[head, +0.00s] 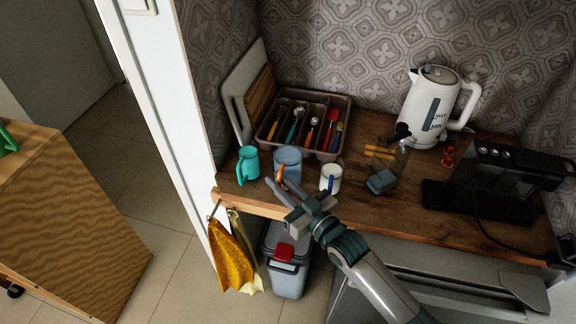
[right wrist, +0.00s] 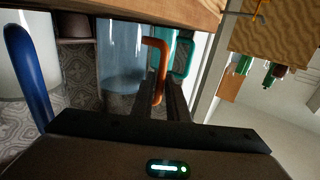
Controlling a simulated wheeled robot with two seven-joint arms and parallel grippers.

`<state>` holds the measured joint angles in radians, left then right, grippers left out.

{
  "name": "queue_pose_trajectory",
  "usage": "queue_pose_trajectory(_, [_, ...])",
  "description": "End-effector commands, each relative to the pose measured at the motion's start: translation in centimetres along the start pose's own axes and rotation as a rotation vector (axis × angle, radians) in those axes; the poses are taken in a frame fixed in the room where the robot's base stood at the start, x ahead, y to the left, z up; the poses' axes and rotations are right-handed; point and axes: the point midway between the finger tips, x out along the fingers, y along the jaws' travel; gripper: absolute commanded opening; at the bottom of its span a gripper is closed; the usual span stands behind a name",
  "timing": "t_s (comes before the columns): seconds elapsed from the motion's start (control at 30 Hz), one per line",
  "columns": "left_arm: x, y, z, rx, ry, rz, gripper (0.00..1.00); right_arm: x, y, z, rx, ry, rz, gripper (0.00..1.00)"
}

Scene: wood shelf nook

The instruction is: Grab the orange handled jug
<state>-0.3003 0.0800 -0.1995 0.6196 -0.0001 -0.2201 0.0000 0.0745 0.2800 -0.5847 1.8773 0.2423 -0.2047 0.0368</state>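The jug (head: 288,158) is a blue-grey cup with an orange handle (head: 280,174). It stands on the wooden shelf near the front edge, between a teal mug and a white mug. My right gripper (head: 277,184) is at the jug's front with its fingers apart. In the right wrist view the orange handle (right wrist: 158,62) lies between the two dark fingers (right wrist: 163,88), and the jug's body (right wrist: 122,55) shows behind. A firm grip is not visible. My left gripper is in neither view.
The teal mug (head: 248,163) stands close left, and the white mug (head: 331,178) with a blue handle close right. A cutlery tray (head: 346,112) is behind. A kettle (head: 428,106) and a coffee machine (head: 490,182) stand farther right. A bin (head: 288,272) is below.

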Motion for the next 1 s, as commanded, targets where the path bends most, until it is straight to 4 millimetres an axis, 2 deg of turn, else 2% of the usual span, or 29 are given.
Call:
queue_pose_trajectory(0.13, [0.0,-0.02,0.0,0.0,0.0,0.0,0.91,-0.02,0.02,0.0,0.0,0.0,0.0,0.14])
queue_pose_trajectory(0.17, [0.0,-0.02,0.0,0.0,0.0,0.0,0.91,-0.02,0.01,0.0,0.0,0.0,0.0,0.09])
queue_pose_trajectory(0.2, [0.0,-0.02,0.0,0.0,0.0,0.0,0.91,-0.02,0.02,0.0,0.0,0.0,0.0,0.0])
queue_pose_trajectory(1.0, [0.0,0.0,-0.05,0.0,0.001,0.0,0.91,-0.03,0.02,0.0,0.0,0.0,0.0,0.0])
